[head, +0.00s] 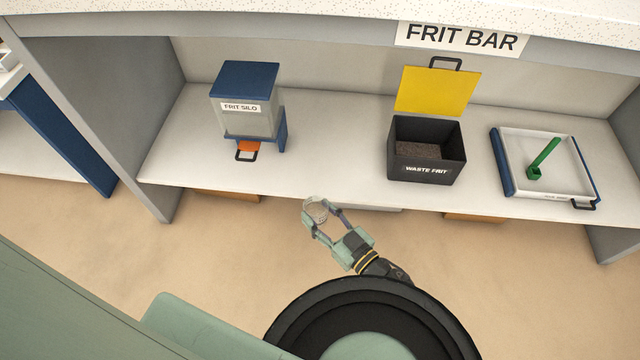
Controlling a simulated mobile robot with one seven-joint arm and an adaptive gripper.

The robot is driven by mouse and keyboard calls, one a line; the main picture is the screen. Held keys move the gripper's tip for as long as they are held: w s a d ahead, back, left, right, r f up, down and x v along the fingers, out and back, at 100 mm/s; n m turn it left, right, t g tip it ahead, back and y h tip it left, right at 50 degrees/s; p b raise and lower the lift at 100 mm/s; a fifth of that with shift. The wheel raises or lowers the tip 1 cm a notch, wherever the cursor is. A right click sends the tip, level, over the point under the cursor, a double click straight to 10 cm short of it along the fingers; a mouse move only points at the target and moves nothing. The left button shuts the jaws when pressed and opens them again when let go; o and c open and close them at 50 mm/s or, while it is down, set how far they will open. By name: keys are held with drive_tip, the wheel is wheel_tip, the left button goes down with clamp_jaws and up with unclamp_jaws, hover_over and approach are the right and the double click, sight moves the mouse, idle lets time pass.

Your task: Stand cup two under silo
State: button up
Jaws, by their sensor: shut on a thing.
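My gripper (318,222) is shut on a small clear cup (316,208). It holds the cup out over the floor, in front of the shelf's front edge. Whether this is cup two cannot be read here. The frit silo (247,103) stands on the shelf to the upper left of the cup. It has a blue lid, a clear body with a "FRIT SILO" label and a blue stand. An orange slide with a black handle (246,155) juts from its lower front. The cup is apart from the silo.
A black waste frit bin (427,171) with its yellow lid (437,90) raised stands right of the silo. A white tray (510,165) with a green scoop (542,160) lies at far right. The shelf (330,150) is clear between silo and bin. A side panel (110,110) bounds the left.

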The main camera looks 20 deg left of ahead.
drive_tip(key=shift+t, duration=0.3)
drive_tip(key=w+a+f, duration=0.1)
drive_tip(key=w, duration=0.4)
drive_tip(key=w+a+f+b, duration=0.1)
drive_tip(key=w, duration=0.5)
drive_tip(key=w+a+f+b, duration=0.1)
drive_tip(key=w+a, duration=0.1)
drive_tip(key=w, duration=0.3)
drive_tip(key=shift+w+f, duration=0.2)
drive_tip(key=shift+w, duration=0.15)
drive_tip(key=shift+w+f+b, duration=0.2)
drive_tip(key=shift+f+b, duration=0.35)
drive_tip(key=shift+f, duration=1.2)
drive_tip(key=shift+f, duration=0.15)
drive_tip(key=o, duration=1.2)
